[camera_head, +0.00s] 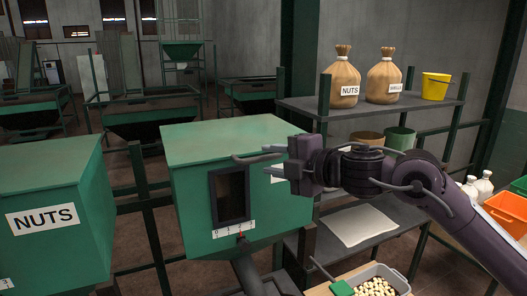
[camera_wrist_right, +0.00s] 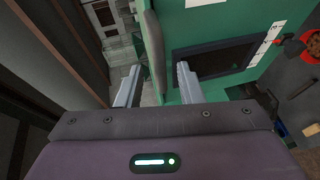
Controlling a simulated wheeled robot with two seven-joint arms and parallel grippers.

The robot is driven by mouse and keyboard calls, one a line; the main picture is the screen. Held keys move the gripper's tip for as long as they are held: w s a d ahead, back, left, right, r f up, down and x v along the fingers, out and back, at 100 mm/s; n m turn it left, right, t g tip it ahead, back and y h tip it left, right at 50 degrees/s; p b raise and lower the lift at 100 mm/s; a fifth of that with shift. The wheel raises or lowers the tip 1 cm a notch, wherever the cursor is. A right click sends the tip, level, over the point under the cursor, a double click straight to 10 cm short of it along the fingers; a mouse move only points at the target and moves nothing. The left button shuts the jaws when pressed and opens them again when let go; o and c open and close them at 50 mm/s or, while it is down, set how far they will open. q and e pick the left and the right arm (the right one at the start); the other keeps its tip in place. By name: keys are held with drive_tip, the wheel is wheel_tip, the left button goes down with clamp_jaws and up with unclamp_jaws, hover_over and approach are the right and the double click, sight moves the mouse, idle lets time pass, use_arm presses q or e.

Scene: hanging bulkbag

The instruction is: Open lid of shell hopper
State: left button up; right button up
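A green hopper (camera_head: 195,205) stands in the middle of the head view with its sloped lid (camera_head: 215,138) down. It has a dark window and a small numbered scale on its front. Its white label is mostly hidden behind my right gripper, so I cannot read it. A grey handle bar (camera_head: 243,158) runs along the lid's front edge. My right gripper (camera_head: 268,158) is at the handle's right end, fingers apart. In the wrist view, the bar (camera_wrist_right: 155,50) shows between and beyond the open fingers (camera_wrist_right: 158,80); I cannot tell whether they touch it. My left gripper is out of view.
A green hopper labelled NUTS (camera_head: 42,219) stands at left. At right, a shelf (camera_head: 425,104) holds two sacks (camera_head: 343,80) and a yellow bucket (camera_head: 435,86). A box of nuts (camera_head: 376,284) and an orange crate (camera_head: 507,215) are lower right.

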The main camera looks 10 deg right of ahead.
sight(266, 159)
drive_tip(key=p+x, duration=0.1)
drive_tip(key=x, duration=0.2)
drive_tip(key=shift+w+a, duration=0.1)
drive_tip(key=shift+c, duration=0.4)
clamp_jaws()
